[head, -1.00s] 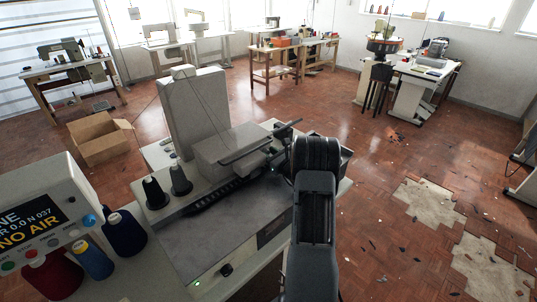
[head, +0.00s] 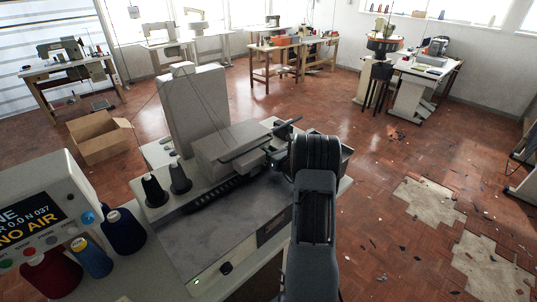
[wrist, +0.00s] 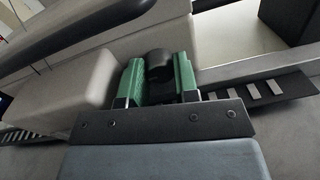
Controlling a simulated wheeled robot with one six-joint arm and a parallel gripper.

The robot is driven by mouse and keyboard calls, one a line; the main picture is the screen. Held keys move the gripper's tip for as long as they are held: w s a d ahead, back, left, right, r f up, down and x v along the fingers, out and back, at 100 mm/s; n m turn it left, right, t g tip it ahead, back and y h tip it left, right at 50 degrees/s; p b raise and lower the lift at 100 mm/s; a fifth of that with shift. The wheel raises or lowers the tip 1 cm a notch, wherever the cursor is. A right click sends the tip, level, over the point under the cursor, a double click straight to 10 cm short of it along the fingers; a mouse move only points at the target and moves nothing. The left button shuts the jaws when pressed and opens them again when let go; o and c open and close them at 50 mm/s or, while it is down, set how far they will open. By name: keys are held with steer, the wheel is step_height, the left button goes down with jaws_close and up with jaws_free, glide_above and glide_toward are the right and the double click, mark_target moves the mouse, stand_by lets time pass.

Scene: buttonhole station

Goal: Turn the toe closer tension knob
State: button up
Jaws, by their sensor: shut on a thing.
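The toe closer tension knob (wrist: 159,62) is a dark round piece in the wrist view. My gripper (wrist: 158,76) has its two green fingers on either side of it and is shut on it. The knob's lower part is hidden between the fingers, and I cannot tell its turn angle. In the head view my own arm hides the gripper and knob, at the right end of the buttonhole machine (head: 225,148).
Thread cones (head: 122,232) and a control panel (head: 45,212) reading "NO AIR" stand at the left. A cardboard box (head: 100,140) lies on the floor. Other sewing tables line the back. The floor at right is open, with scattered scraps.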

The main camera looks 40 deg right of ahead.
steer(key=shift+m, duration=0.9)
steer(key=o, duration=0.6)
steer(key=shift+o, duration=0.2)
steer(key=shift+s, duration=0.15)
steer(key=s, duration=0.4)
steer(key=s+d+b, duration=0.1)
steer(key=s, duration=0.4)
steer(key=s+b, duration=0.1)
steer(key=s, duration=0.3)
steer(key=shift+s+d+r, duration=0.15)
steer(key=shift+s+d, duration=0.05)
steer(key=shift+s, duration=0.05)
